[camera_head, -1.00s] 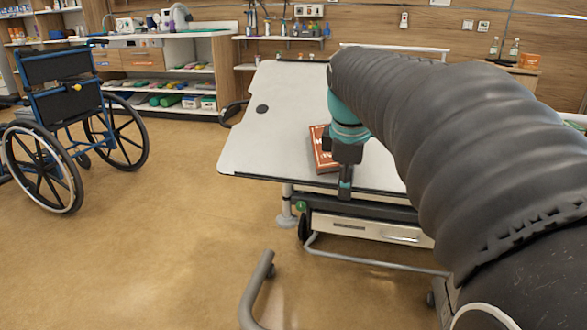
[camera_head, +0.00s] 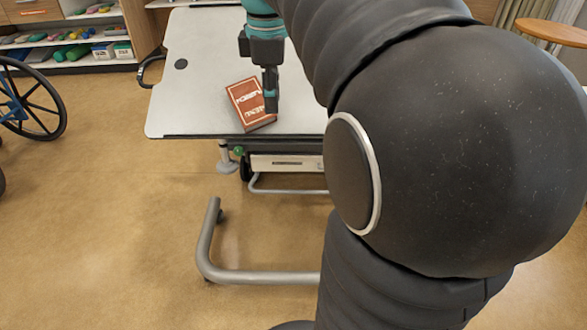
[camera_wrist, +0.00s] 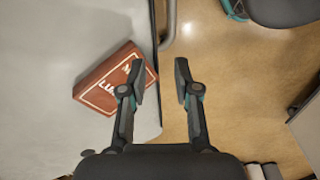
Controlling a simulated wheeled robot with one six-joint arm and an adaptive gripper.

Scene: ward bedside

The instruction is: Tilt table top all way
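The white table top (camera_head: 205,100) looks flat, with a dark round hole near its far left side. It also shows on the left of the wrist view (camera_wrist: 50,60). A red-brown book (camera_head: 243,108) lies on it near the front edge, and also shows in the wrist view (camera_wrist: 105,85). My gripper (camera_head: 271,98) is just right of the book, near the front edge. In the wrist view my gripper (camera_wrist: 158,80) is open with nothing held: one finger overlaps the book and table top, the other is over the floor, with the table edge between them.
A drawer unit (camera_head: 290,162) sits under the table top. A curved grey metal tube (camera_head: 207,245) stands on the floor in front. A wheelchair wheel (camera_head: 30,100) is at the left. Open floor (camera_head: 110,210) lies front left. My arm hides the right side.

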